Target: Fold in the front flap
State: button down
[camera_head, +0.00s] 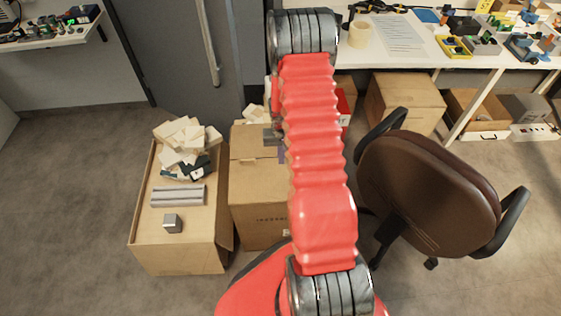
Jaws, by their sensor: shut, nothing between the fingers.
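A brown carton (258,205) stands on the floor in the middle, partly hidden behind my red arm. A tan cardboard panel (252,142) shows at its top. I cannot tell whether this is the front flap or how far it is folded. White pieces (255,114) show just behind it. My gripper (272,139) is mostly hidden behind my arm; only a small grey part shows above the carton's top. It is shut and holds nothing. I cannot tell whether it touches the cardboard.
Left of it stands another carton (180,250) bearing white blocks (185,140), a grey ridged piece (178,195) and a small grey cube (172,223). A brown office chair (430,190) stands close on the right. A cluttered white table (410,62) is behind. Floor at left is clear.

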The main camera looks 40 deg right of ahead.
notch_tip(320, 180, up, 7)
dwell(0.7)
jog(key=shift+s+f, duration=0.1)
jog(key=s+a+r+n+t, duration=0.2)
jog(key=s+a+r, duration=0.4)
jog(key=a+r, duration=0.3)
jog(key=s+a+r+n+t, duration=0.1)
jog(key=s+a+r, duration=0.5)
jog(key=r, duration=0.9)
jog(key=s+a+r+n+t, duration=0.2)
jog(key=s+a+r, duration=0.4)
jog(key=a+r, duration=0.6)
jog(key=shift+a+n+t, duration=0.3)
jog(key=shift+n, duration=0.6)
jog(key=shift+s, duration=0.1)
